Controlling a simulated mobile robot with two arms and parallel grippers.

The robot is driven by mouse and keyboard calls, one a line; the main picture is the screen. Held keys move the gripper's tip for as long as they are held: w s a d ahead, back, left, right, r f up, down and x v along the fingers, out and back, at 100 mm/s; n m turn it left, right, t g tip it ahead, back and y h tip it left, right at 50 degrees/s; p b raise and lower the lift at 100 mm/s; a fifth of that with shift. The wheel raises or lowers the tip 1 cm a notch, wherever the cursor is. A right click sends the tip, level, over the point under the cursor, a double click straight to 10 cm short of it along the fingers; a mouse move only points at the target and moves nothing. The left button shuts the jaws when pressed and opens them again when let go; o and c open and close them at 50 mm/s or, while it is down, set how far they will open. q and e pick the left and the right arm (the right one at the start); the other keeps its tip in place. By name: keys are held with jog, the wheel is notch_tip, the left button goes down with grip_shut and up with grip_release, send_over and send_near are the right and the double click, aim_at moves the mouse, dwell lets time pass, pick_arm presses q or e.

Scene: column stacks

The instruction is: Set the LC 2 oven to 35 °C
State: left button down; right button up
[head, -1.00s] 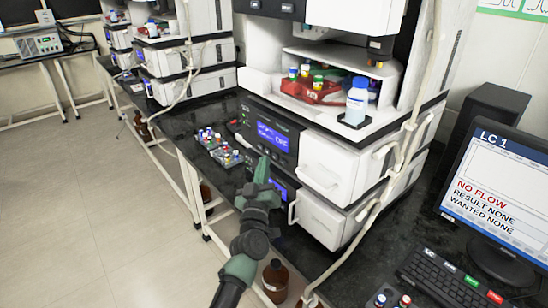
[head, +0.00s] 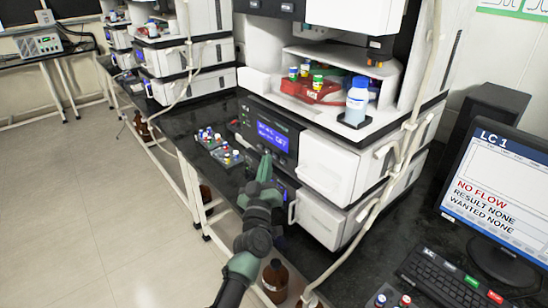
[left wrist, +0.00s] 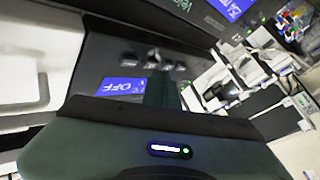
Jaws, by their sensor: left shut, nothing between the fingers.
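A stack of white and dark instrument modules stands on the black bench. Its upper dark panel carries a blue display (head: 273,137), with lettering that is hard to read. A lower panel has a second blue display (head: 281,190), partly hidden behind my left gripper (head: 265,163). In the left wrist view this lower display (left wrist: 121,86) reads OFF, with a row of dark controls (left wrist: 154,62) beside it. My left gripper is shut and empty, its tips close in front of the panels; I cannot tell whether they touch. No LC 2 label is legible. My right gripper is out of view.
A monitor (head: 496,190) at the right reads LC 1 and NO FLOW. A vial rack (head: 224,153) lies on the bench left of the panels. A blue-capped bottle (head: 357,98) stands on the stack. A pale tube hangs down the stack's right side. Floor at left is clear.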

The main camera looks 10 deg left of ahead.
pick_arm(q)
jog(key=shift+w+d, duration=0.25)
jog(key=shift+w, duration=0.05)
dwell(0.7)
jog(key=shift+s+a, duration=0.1)
jog(key=shift+s+a+p, duration=0.35)
jog(key=shift+s+a, duration=0.1)
jog(key=shift+s, duration=0.15)
jog(key=shift+s+a+p, duration=0.55)
jog(key=shift+s+a, duration=0.25)
jog(key=shift+s, duration=0.2)
jog(key=shift+s+a+p, duration=0.5)
jog(key=shift+s+a, duration=0.25)
jog(key=shift+s, duration=0.2)
